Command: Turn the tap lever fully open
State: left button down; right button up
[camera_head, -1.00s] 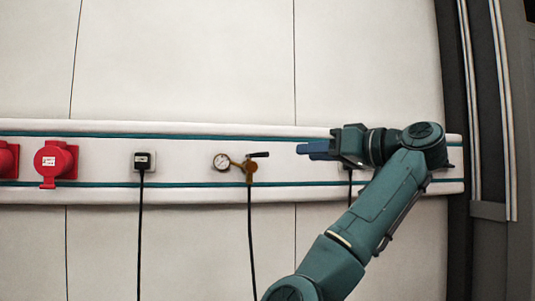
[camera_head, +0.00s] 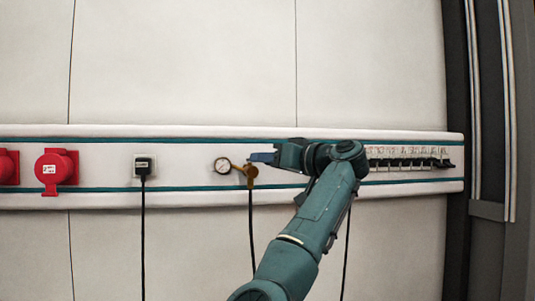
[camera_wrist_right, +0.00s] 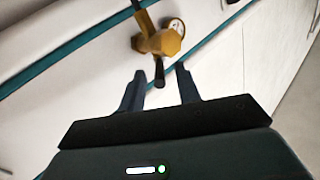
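The brass tap (camera_head: 251,172) sits on the white wall rail, with a round gauge (camera_head: 222,165) at its left and a black hose below. In the right wrist view the tap (camera_wrist_right: 162,43) is just beyond my fingertips. Its dark lever (camera_wrist_right: 159,74) points toward me, between the two fingers and apparently touching neither. My right gripper (camera_head: 262,157) reaches in from the right; in the right wrist view its fingers (camera_wrist_right: 160,76) are open. In the head view the gripper covers the lever. My left gripper is in neither view.
A black plug in a socket (camera_head: 143,165) and red industrial sockets (camera_head: 57,170) are on the rail to the left. A row of small switches (camera_head: 408,158) is at the right, behind my arm. The wall above the rail is bare.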

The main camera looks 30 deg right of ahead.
jog(key=shift+w+a, duration=0.1)
jog(key=shift+w, duration=0.05)
jog(key=shift+c, duration=0.2)
grip_shut()
